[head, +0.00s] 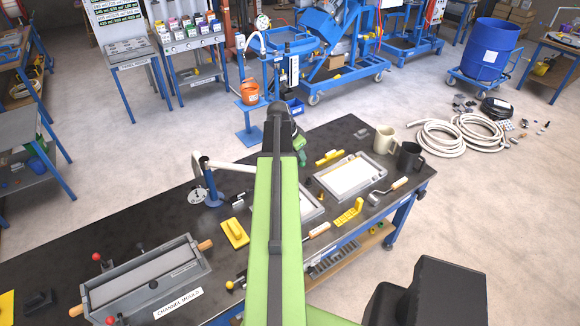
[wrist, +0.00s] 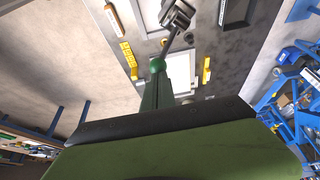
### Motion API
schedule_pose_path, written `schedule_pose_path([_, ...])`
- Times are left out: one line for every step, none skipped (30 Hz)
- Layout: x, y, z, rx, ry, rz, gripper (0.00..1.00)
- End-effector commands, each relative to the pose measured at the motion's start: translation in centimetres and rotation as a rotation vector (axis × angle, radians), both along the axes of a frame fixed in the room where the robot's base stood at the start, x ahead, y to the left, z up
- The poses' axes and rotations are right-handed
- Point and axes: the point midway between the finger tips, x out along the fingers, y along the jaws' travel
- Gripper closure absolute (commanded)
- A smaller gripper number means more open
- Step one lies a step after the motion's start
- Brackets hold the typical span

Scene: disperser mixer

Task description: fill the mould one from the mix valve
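My gripper (head: 281,112) is at the far end of my green arm, over the back edge of the dark bench. Two flat grey tray-like moulds lie on the bench. The right one (head: 350,178) has a pale inside, and the other (head: 310,207) is partly hidden by my arm. A long channel mould (head: 145,277) sits at the front left. No label reading one is legible. A blue mixing machine (head: 290,60) stands beyond the bench; I cannot make out its valve.
An orange bucket (head: 249,93) stands on a blue stand before the machine. Two mugs (head: 385,140), yellow tools (head: 348,213) and a roller (head: 388,192) lie around the right mould. A post with a pale arm (head: 211,180) rises from the bench. Coiled hoses (head: 440,138) lie on the floor at right.

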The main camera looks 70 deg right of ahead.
Motion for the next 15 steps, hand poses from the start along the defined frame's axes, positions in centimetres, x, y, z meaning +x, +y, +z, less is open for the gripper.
schedule_pose_path([0.0, 0.0, -0.3, 0.0, -0.001, 0.0, 1.0])
schedule_pose_path([0.0, 0.0, -0.4, 0.0, -0.001, 0.0, 1.0])
schedule_pose_path([0.0, 0.0, -0.5, 0.0, -0.001, 0.0, 1.0])
schedule_pose_path([0.0, 0.0, -0.6, 0.0, -0.001, 0.0, 1.0])
schedule_pose_path([0.0, 0.0, -0.7, 0.0, -0.001, 0.0, 1.0])
schedule_pose_path([0.0, 0.0, -0.8, 0.0, -0.001, 0.0, 1.0])
schedule_pose_path([0.1, 0.0, -0.9, 0.0, -0.001, 0.0, 1.0])
schedule_pose_path([0.1, 0.0, -1.0, 0.0, -0.001, 0.0, 1.0])
schedule_pose_path([0.1, 0.0, -1.1, 0.0, -0.001, 0.0, 1.0])
schedule_pose_path([0.1, 0.0, -1.2, 0.0, -0.001, 0.0, 1.0])
schedule_pose_path([0.1, 0.0, -1.3, 0.0, -0.001, 0.0, 1.0])
schedule_pose_path([0.1, 0.0, -1.5, 0.0, -0.001, 0.0, 1.0])
schedule_pose_path([0.1, 0.0, -1.5, 0.0, -0.001, 0.0, 1.0])
schedule_pose_path([0.1, 0.0, -1.6, 0.0, -0.001, 0.0, 1.0])
schedule_pose_path([0.1, 0.0, -1.7, 0.0, -0.001, 0.0, 1.0])
